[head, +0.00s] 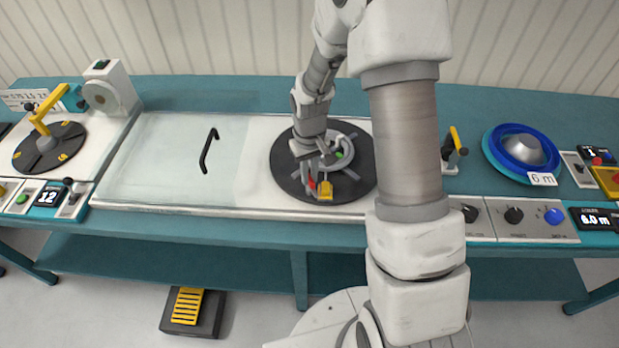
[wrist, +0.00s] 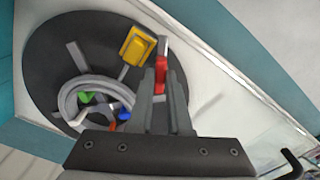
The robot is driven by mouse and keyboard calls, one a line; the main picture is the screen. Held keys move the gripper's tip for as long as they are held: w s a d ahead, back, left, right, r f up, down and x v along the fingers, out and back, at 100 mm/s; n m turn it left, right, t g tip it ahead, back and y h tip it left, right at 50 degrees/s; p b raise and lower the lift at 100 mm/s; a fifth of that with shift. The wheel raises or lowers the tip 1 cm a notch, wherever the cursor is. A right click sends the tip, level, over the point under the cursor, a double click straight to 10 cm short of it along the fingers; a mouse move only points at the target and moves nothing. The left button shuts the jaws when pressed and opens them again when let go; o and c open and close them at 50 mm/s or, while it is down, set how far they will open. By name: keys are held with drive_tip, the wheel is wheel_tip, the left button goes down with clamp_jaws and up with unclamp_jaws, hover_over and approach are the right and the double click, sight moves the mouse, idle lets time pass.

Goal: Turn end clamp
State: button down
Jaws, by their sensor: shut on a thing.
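A round black reel plate (head: 290,183) lies on the bench, and it fills the left of the wrist view (wrist: 40,55). A small red clamp piece (head: 311,184) stands near the plate's edge, also visible in the wrist view (wrist: 159,72). A yellow block (head: 325,190) sits beside it, also in the wrist view (wrist: 136,46). My gripper (head: 315,170) reaches down over the plate. In the wrist view its fingers (wrist: 161,88) are closed around the red piece, partly hiding it. A grey ring (wrist: 68,100) with coloured pieces inside stands at the plate's centre.
A clear cover with a black handle (head: 208,150) lies left of the plate. A yellow-armed turntable (head: 50,140) is at far left. A yellow-handled lever (head: 455,145), a blue bowl (head: 500,150) and a knob panel (head: 513,215) are at right. A yellow pedal (head: 187,305) is on the floor.

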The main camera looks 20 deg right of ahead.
sight(310, 178)
drive_tip(key=m+b, duration=0.1)
drive_tip(key=m, duration=0.4)
drive_tip(key=shift+m+b, duration=0.3)
drive_tip(key=shift+b, duration=0.05)
idle(0.4)
drive_tip(key=c, duration=0.9)
unclamp_jaws()
drive_tip(key=shift+o, duration=0.2)
wheel_tip(310, 178, up, 18)
drive_tip(key=shift+f+p, duration=0.25)
drive_tip(key=shift+p, duration=0.2)
